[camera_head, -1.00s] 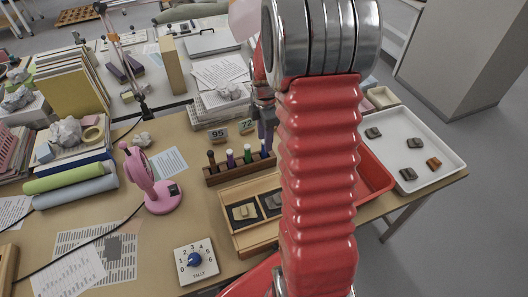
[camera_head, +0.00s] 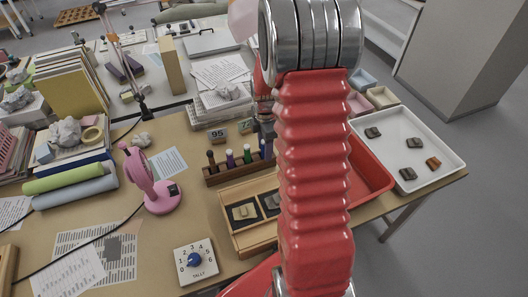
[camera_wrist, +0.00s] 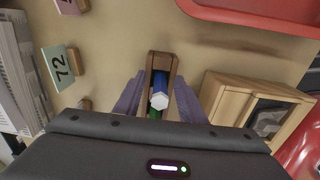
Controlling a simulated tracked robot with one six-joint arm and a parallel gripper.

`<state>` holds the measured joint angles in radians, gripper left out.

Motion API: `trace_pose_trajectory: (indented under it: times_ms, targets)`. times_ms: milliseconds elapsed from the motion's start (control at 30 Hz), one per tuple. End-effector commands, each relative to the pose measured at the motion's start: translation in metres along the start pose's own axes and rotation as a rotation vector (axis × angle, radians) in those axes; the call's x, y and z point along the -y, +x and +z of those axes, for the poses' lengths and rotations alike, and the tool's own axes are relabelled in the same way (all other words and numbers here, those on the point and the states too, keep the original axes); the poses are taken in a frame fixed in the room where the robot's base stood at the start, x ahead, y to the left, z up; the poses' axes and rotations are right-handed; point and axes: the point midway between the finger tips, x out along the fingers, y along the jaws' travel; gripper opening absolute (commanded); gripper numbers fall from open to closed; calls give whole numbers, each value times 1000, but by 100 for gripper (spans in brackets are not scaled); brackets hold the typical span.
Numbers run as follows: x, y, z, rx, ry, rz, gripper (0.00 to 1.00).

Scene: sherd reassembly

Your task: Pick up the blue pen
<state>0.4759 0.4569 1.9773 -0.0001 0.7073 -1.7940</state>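The blue pen (camera_wrist: 159,91) stands upright in the end of a wooden rack (camera_wrist: 151,61), seen nearly end-on with its pale hexagonal end toward the wrist camera. My gripper (camera_wrist: 158,98) is open, with one purple finger on each side of the pen and rack end. Gaps show between the fingers and the pen. In the head view, the blue pen (camera_head: 263,150) is at the right end of the rack (camera_head: 224,175), just below my gripper (camera_head: 267,132). My arm partly hides the gripper there. A green pen (camera_wrist: 154,114) shows behind the blue one.
A wooden tray with sherds (camera_head: 258,241) lies in front of the rack. A red bin (camera_head: 378,178) and white tray (camera_head: 447,150) stand to the right. Number cards (camera_head: 217,135) stand behind the rack.

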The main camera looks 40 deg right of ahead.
Motion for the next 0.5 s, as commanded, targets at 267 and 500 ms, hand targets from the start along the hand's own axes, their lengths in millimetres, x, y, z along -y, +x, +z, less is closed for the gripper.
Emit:
trace_pose_trajectory:
  times_ms: [267,500]
  targets:
    - [0,0,0,0,0,0,37]
    - [0,0,0,0,-1,0,22]
